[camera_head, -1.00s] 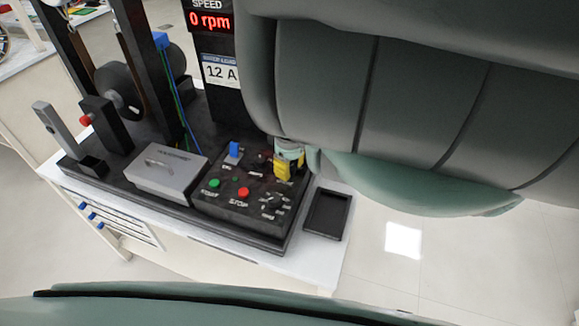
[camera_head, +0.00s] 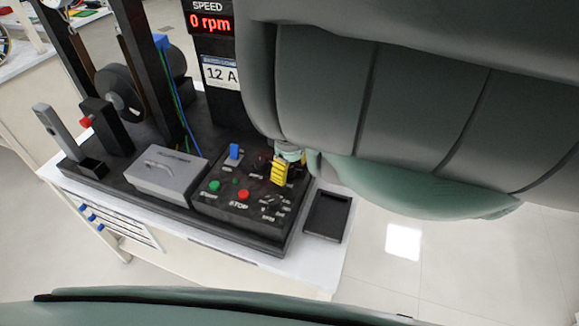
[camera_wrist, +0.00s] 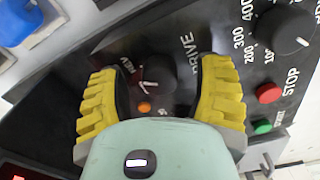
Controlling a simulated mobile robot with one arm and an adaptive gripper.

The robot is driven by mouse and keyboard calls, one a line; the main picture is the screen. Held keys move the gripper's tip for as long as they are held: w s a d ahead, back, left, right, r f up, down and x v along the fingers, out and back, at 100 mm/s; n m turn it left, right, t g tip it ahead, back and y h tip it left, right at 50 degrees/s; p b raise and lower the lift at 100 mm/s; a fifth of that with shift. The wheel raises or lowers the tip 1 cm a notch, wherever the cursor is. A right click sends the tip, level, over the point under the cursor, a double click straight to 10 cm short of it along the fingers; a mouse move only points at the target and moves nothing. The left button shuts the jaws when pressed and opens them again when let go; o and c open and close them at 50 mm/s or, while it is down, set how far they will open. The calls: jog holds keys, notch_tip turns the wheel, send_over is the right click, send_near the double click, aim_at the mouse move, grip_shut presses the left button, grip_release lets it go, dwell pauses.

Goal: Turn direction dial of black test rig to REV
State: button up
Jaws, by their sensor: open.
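The black test rig (camera_head: 225,228) stands on a white bench, with its control panel at the front right. The direction dial (camera_wrist: 155,72) is a round black knob with a white pointer mark, near the labels REV and DRIVE in the wrist view. I cannot tell clearly which label the pointer marks. My gripper (camera_wrist: 160,95) also shows in the head view (camera_head: 279,173), over the panel's back right. Its yellow ribbed fingers are open, one on each side of the dial, with visible gaps between them and the knob. The head view mostly hides the dial behind the gripper.
Beside the dial are an orange lamp (camera_wrist: 144,107), a numbered knob (camera_wrist: 283,29), a red STOP button (camera_head: 243,195) and a green button (camera_head: 214,186). A blue switch (camera_head: 234,151) stands behind them. A black tray (camera_head: 327,216) lies to the right. The display reads 0 rpm.

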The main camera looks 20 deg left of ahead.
aim_at(290, 168)
jog(key=shift+r, duration=0.15)
notch_tip(290, 168, up, 5)
jog(key=shift+w+r, duration=0.1)
jog(key=shift+r, duration=1)
